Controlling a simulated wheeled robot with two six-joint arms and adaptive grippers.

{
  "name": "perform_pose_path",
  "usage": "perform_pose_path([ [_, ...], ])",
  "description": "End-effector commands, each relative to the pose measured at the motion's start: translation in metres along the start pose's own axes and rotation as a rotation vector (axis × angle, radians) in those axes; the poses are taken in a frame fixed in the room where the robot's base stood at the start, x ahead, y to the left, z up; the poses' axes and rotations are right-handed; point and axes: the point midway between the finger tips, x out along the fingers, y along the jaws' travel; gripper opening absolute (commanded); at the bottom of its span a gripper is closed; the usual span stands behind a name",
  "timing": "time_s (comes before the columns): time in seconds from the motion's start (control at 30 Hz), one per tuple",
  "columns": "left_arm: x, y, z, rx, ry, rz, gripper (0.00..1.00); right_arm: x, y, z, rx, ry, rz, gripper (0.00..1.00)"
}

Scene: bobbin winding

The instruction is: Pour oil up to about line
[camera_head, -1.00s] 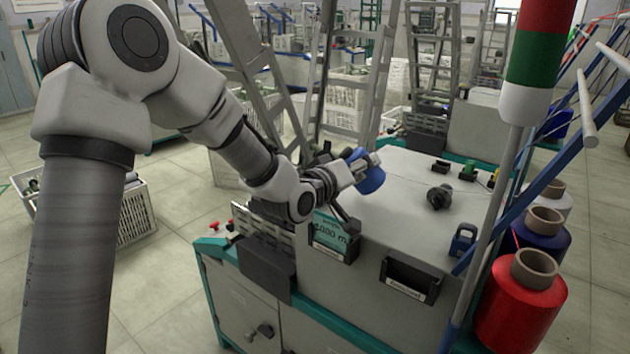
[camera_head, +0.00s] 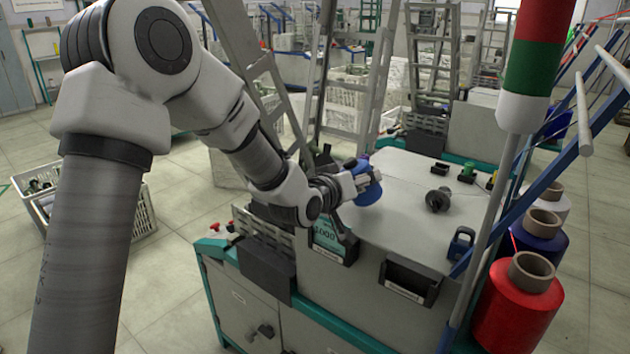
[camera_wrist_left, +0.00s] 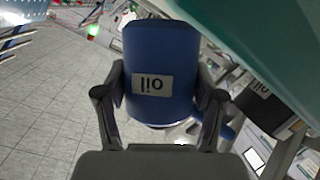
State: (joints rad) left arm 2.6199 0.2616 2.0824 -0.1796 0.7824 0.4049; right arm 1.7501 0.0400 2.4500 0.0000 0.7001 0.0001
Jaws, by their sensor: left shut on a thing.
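My left gripper (camera_head: 362,184) is shut on a blue oil can (camera_head: 369,194) above the left part of the grey machine top. In the left wrist view the blue can (camera_wrist_left: 158,50) sits between the two fingers of the gripper (camera_wrist_left: 160,100), and its white label reads "oil", upside down in that picture. The can's far end and spout cannot be made out. No oil stream and no fill line can be made out. My right gripper is in neither view.
The grey machine top (camera_head: 405,215) carries a dark round part (camera_head: 438,199) and a small blue padlock-shaped part (camera_head: 461,243). Red (camera_head: 517,305) and blue (camera_head: 538,238) thread bobbins stand at right. A white crate (camera_head: 120,215) is on the floor at left.

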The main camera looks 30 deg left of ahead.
Motion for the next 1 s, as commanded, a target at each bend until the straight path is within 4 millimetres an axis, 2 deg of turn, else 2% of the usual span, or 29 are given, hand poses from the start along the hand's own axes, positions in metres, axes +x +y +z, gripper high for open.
perform_pose_path([
  [0.23,-0.001,0.001,-0.003,0.014,-0.002,-0.007,0.29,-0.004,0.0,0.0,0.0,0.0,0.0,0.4],
  [0.6,-0.005,-0.001,-0.013,0.305,-0.066,-0.126,0.29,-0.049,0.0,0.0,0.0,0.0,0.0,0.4],
  [1.0,-0.004,-0.004,-0.009,0.352,-0.076,-0.144,0.29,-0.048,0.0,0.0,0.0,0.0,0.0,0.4],
])
